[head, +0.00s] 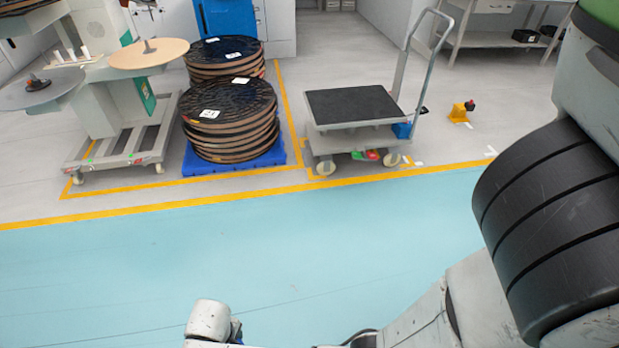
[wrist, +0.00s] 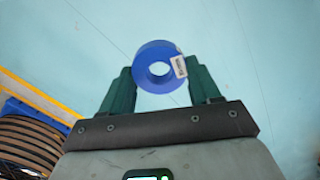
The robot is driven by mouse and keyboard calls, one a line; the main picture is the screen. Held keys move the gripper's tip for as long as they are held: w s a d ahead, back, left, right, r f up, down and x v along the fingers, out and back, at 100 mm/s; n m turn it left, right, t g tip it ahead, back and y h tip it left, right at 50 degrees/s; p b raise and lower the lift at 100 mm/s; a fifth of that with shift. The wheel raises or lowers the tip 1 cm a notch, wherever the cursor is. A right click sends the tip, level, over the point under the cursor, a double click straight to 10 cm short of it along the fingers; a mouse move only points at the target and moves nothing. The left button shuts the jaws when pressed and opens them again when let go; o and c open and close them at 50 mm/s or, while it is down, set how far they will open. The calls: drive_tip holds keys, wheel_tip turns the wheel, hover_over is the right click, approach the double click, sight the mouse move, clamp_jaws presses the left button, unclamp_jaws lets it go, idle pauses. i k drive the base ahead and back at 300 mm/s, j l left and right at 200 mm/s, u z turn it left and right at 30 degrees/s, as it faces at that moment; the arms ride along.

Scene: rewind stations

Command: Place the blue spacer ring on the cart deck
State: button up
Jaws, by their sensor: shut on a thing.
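The blue spacer ring (wrist: 143,80) is between the two green fingers of my gripper (wrist: 161,84) in the wrist view. It has a white label with dark marks on its right side. My gripper is shut on it, with the pale blue floor behind. The cart (head: 353,137) stands across the floor in the head view, with a bare black deck (head: 353,104) and a grey push handle at its right. My gripper and the ring do not show in the head view; only parts of my arm do.
Stacked dark reels (head: 232,130) sit on a blue pallet (head: 199,168) left of the cart. A rewind station (head: 122,110) stands further left. A yellow block (head: 460,112) is on the floor right of the cart. The pale blue floor (head: 200,250) before them is clear.

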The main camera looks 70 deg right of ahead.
sight(340, 110)
drive_tip(key=i+l+z, duration=0.1)
drive_tip(key=l+z, duration=0.25)
drive_tip(key=l, duration=0.15)
drive_tip(key=i+l+z, duration=0.2)
drive_tip(key=l+z, duration=0.15)
drive_tip(key=i+l+z, duration=0.3)
drive_tip(key=l, duration=0.2)
drive_tip(key=i+l+z, duration=0.15)
drive_tip(key=l+z, duration=0.2)
drive_tip(key=i+l+z, duration=0.15)
drive_tip(key=i+l, duration=1.25)
drive_tip(key=i, duration=0.1)
